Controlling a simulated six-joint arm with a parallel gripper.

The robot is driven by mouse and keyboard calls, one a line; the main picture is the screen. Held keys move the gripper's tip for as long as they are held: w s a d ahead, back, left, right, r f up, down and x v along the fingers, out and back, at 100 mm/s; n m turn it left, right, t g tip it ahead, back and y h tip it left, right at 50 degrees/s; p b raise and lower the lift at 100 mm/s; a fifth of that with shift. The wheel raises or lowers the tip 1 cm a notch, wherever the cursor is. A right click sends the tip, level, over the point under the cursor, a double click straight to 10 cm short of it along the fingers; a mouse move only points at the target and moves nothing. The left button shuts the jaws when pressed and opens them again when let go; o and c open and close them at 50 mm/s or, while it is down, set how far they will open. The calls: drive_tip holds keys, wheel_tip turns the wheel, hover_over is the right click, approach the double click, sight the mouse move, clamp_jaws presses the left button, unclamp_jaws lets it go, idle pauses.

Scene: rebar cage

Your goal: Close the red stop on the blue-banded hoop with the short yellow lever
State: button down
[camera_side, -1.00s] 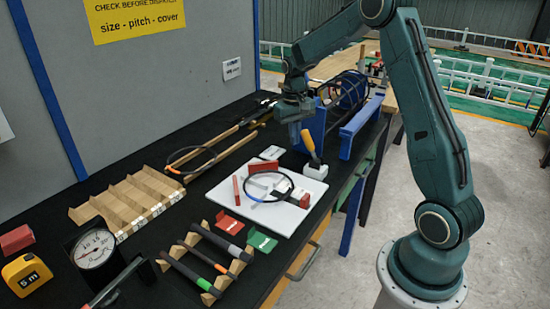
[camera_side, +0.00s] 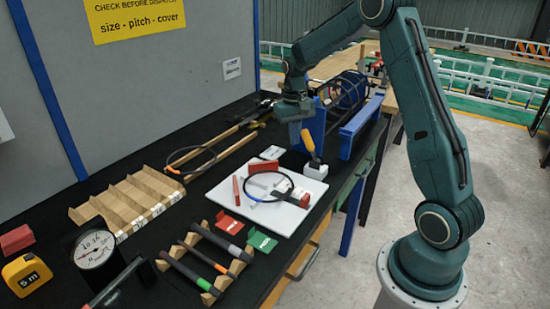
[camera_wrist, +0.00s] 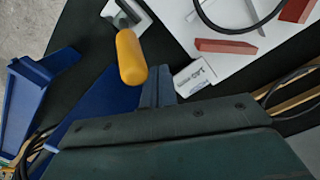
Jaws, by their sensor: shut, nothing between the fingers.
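The short yellow lever (camera_side: 308,143) stands tilted in a white block (camera_side: 316,171) at the board's far right corner. Its handle also shows in the wrist view (camera_wrist: 131,57), just left of my fingers. My gripper (camera_side: 295,137) is shut and empty, above and beside the lever, apart from it as far as I can tell. In the wrist view my fingertips (camera_wrist: 160,72) point toward the board. A dark hoop (camera_side: 247,190) lies on the white board (camera_side: 284,222). Red pieces are around it: a block (camera_side: 264,166), a bar (camera_side: 236,190) and a piece at its right (camera_side: 301,198). Which is the stop is unclear.
A blue stand (camera_side: 352,132) with a dark cage is behind the lever. A second hoop (camera_side: 192,160) lies by wooden strips at left. A slotted wooden rack (camera_side: 125,205), dial gauge (camera_side: 95,250) and rack of dark bars (camera_side: 205,265) fill the near bench.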

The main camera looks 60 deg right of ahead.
sight(308, 134)
drive_tip(key=shift+s+r, duration=0.1)
drive_tip(key=shift+s, duration=0.05)
drive_tip(key=shift+s+r, duration=0.2)
drive_tip(key=shift+s, duration=0.4)
idle(0.4)
drive_tip(key=shift+s+r, duration=0.3)
drive_tip(key=shift+s, duration=0.4)
drive_tip(key=shift+s+r, duration=0.15)
drive_tip(key=shift+s, duration=0.45)
idle(0.3)
